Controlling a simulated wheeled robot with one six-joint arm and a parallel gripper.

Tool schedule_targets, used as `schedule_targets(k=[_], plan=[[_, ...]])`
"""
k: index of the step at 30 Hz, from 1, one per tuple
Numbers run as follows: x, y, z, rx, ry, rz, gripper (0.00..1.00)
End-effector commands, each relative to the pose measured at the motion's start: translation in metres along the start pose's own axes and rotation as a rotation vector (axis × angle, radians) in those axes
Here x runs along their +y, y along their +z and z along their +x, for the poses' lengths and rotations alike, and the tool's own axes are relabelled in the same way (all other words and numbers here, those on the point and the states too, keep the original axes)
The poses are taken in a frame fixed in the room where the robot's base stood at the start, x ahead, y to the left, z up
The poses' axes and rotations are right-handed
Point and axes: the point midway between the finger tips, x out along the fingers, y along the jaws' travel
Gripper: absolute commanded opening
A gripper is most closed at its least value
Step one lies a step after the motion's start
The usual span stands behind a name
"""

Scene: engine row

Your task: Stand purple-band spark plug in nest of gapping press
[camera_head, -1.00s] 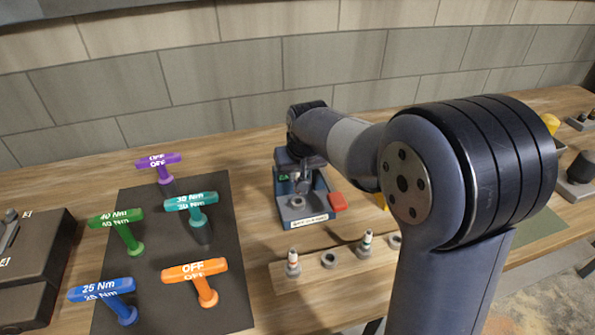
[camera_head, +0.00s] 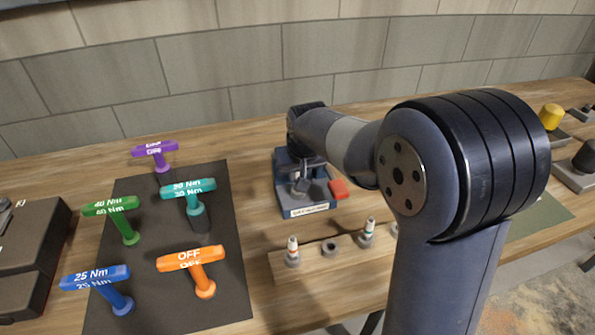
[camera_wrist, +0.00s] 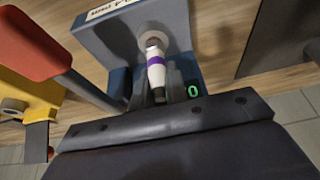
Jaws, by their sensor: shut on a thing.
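The purple-band spark plug (camera_wrist: 156,66) is white with a purple band and shows in the wrist view, between the fingers of my gripper (camera_wrist: 160,90). My gripper is shut on it. The plug's far end is at the round grey nest (camera_wrist: 150,36) of the gapping press (camera_wrist: 101,38); I cannot tell how deeply it sits. In the head view the blue-grey press (camera_head: 309,211) stands on the bench with my gripper (camera_head: 300,184) down over its nest, and the plug is too small to make out there.
The press's red lever (camera_head: 339,188) sticks out at its right. A wooden rack (camera_head: 315,270) with several plugs and holes stands in front. A dark mat (camera_head: 180,235) with several coloured T-handle tools lies at the left. A yellow-topped item (camera_head: 550,117) stands far right.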

Motion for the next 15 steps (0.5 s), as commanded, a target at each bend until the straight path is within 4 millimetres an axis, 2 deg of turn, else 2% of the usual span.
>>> schedule_targets(k=[3,4,13,15], plan=[[0.0000,-0.0002,-0.0003,0.000,0.000,0.000,0.00],[0.0000,-0.0002,-0.0003,0.000,0.000,0.000,0.15],[0.0000,-0.0002,-0.0004,0.000,0.000,0.000,0.40],[0.0000,-0.0002,-0.0004,0.000,0.000,0.000,0.40]])
